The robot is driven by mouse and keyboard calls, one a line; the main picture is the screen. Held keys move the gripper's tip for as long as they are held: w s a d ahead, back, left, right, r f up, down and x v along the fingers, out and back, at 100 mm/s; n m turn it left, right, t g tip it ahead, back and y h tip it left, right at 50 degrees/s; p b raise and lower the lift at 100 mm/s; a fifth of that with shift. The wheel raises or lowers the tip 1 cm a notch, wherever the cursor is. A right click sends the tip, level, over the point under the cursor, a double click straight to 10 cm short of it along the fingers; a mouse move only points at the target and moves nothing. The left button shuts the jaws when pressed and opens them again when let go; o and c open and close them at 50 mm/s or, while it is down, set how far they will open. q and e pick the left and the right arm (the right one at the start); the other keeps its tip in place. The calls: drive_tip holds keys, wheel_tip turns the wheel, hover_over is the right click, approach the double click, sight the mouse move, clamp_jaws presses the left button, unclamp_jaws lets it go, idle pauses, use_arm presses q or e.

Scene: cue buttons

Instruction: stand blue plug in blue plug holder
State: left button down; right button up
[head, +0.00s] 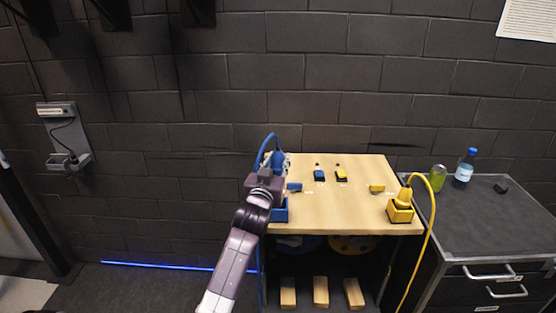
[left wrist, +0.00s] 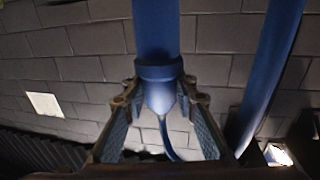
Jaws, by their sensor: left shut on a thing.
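The blue plug (left wrist: 158,75) stands between the two fingers of my left gripper (left wrist: 160,95) in the left wrist view, and the gripper is shut on it. In the head view my left gripper (head: 273,163) is over the left edge of the wooden table, and its blue cable (head: 268,141) arches up above it. The blue plug holder (head: 280,211) is at the table's front left corner, partly hidden by my left arm. The plug's lower end is hidden in the head view. My right gripper is not in view.
A yellow plug (head: 404,197) stands in a yellow holder (head: 400,213) at the front right. A blue button (head: 319,175) and a yellow button (head: 341,176) sit at the back of the table (head: 335,210). A dark cabinet (head: 480,220) with a bottle (head: 464,168) stands to the right.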

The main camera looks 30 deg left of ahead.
use_arm(q)
drive_tip(key=shift+f+b, duration=2.35)
drive_tip(key=shift+f, duration=0.4)
wheel_tip(320, 180, down, 6)
drive_tip(key=b, duration=0.3)
drive_tip(key=shift+r+b, duration=0.15)
drive_tip(key=shift+b, duration=0.15)
drive_tip(key=shift+f+b, duration=0.3)
drive_tip(key=shift+f, duration=0.3)
drive_tip(key=c, duration=1.5)
unclamp_jaws()
drive_tip(key=shift+s, duration=0.1)
drive_tip(key=v, duration=1.2)
